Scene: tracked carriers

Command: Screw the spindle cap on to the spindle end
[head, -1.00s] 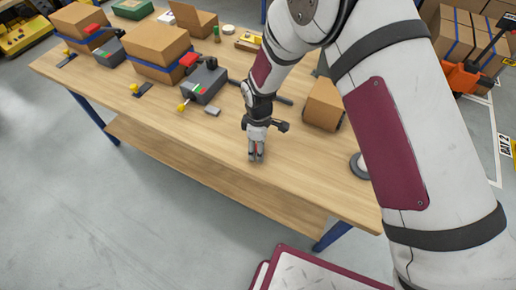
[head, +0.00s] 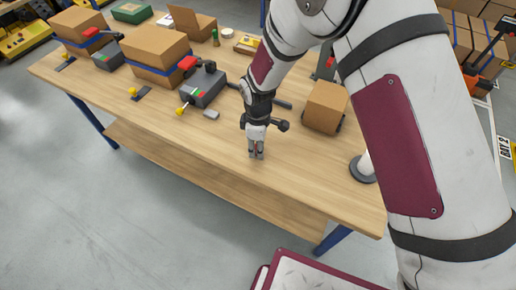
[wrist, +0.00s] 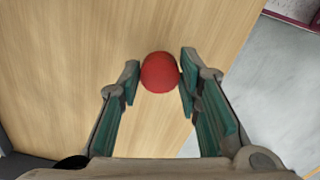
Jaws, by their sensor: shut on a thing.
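My gripper (head: 256,156) points down low over the front part of the wooden workbench. In the wrist view, its fingertips (wrist: 160,76) are closed on the sides of a round red piece, which I take to be the spindle cap (wrist: 160,72). The cap is nearly hidden between the fingers in the head view. A dark rod (head: 283,104) shows behind the gripper, partly covered by it. I cannot tell whether this is the spindle, and I cannot pick out the spindle end.
The workbench (head: 205,143) is bare in front of my gripper. A grey box (head: 204,88) with a red knob stands to the left. A small grey block (head: 211,114) lies near it. A brown carton (head: 325,106) and a round dark base (head: 362,168) stand to the right.

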